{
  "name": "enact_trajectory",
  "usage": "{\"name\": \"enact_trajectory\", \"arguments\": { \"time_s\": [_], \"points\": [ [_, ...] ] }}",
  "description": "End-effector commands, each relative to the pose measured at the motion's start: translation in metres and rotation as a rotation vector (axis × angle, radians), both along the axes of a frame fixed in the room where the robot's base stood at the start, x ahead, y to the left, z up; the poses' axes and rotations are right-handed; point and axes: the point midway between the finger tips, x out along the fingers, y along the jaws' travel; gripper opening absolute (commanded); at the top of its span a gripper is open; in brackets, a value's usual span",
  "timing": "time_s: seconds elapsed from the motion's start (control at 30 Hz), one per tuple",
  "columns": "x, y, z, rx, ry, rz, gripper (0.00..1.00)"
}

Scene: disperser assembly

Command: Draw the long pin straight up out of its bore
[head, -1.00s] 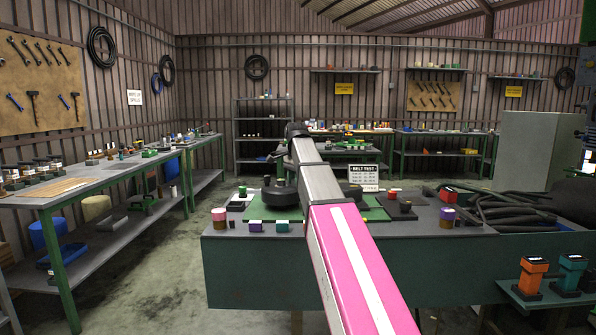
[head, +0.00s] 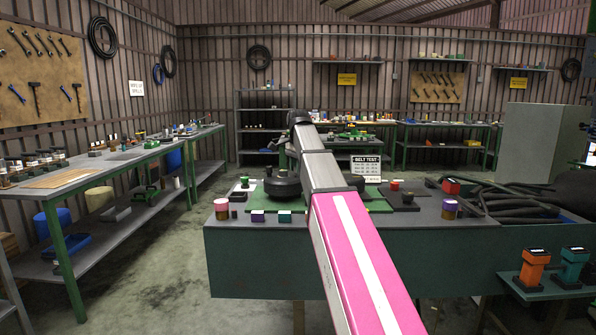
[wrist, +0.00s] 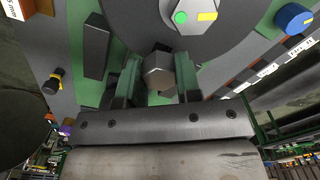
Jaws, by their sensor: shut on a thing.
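In the wrist view my gripper (wrist: 158,82) is shut, its two fingers on either side of a grey metal hexagonal piece (wrist: 158,68), which appears to be the head of the long pin. The pin's shaft and its bore are hidden from this angle, so I cannot tell how far it stands out. A large grey round part lies beyond the fingers, with a lighter plate (wrist: 190,14) carrying a green dot and a yellow mark. In the head view my own arm hides the gripper and the pin.
The bench carries a green mat (head: 257,216), a dark round disc (head: 283,185), small jars and coloured blocks along its front edge. A "BELT TEST" sign (head: 365,168) stands behind. Black hoses (head: 515,200) lie at the right.

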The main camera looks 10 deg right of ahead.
Motion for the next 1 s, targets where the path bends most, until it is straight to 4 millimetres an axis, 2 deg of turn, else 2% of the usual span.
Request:
{"name": "enact_trajectory", "arguments": {
  "time_s": [1.0],
  "points": [
    [0.0, 0.0, 0.036, 0.0, -0.001, 0.0, 0.01]
  ]
}}
